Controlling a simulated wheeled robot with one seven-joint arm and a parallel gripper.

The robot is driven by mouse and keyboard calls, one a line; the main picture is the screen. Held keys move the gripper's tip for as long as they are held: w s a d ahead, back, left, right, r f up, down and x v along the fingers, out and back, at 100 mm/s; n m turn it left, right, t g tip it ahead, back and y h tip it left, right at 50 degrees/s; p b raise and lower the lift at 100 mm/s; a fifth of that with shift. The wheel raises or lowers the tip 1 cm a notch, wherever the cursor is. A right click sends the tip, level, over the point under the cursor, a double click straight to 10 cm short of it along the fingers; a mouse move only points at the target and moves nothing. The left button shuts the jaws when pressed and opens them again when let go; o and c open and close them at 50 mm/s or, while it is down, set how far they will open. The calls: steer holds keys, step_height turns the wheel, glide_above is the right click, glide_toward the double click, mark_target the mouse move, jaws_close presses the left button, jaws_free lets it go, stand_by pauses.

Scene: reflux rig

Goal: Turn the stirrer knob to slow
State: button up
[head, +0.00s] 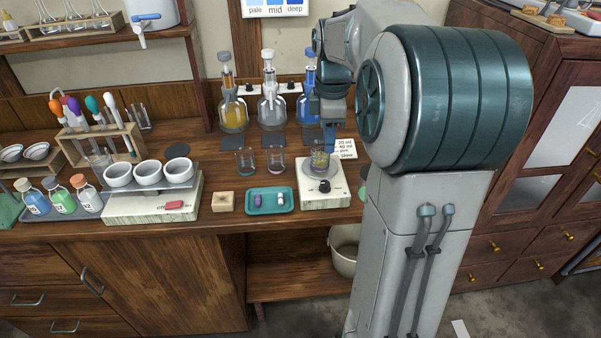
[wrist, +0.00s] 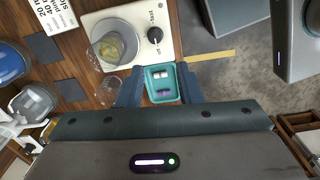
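The stirrer (head: 325,200) is a white box on the bench's front part. Its black knob (head: 324,186) is on the top, nearest the front edge. In the wrist view the knob (wrist: 155,35) sits beside printed labels, "fast" among them; its exact setting is too small to read. A glass beaker (head: 320,161) with yellowish contents stands on the stirrer's plate. My gripper (head: 329,138) is above the bench, just behind the beaker in the head view. In the wrist view my gripper (wrist: 160,88) has its fingers apart with nothing between them, and the knob lies beyond the tips.
A teal tray (head: 257,208) with small stir bars sits left of the stirrer. Two small beakers (head: 276,160) stand behind it. Three stoppered flasks (head: 269,111) line the back. White bowls (head: 148,172) are farther left.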

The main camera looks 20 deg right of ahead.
mark_target(325, 183)
steer(key=shift+n, duration=0.6)
steer(key=f, duration=0.9)
steer(key=w+f, duration=0.1)
steer(key=f, duration=0.4)
steer(key=shift+d+f, duration=0.1)
steer(key=shift+d, duration=0.15)
jaws_close()
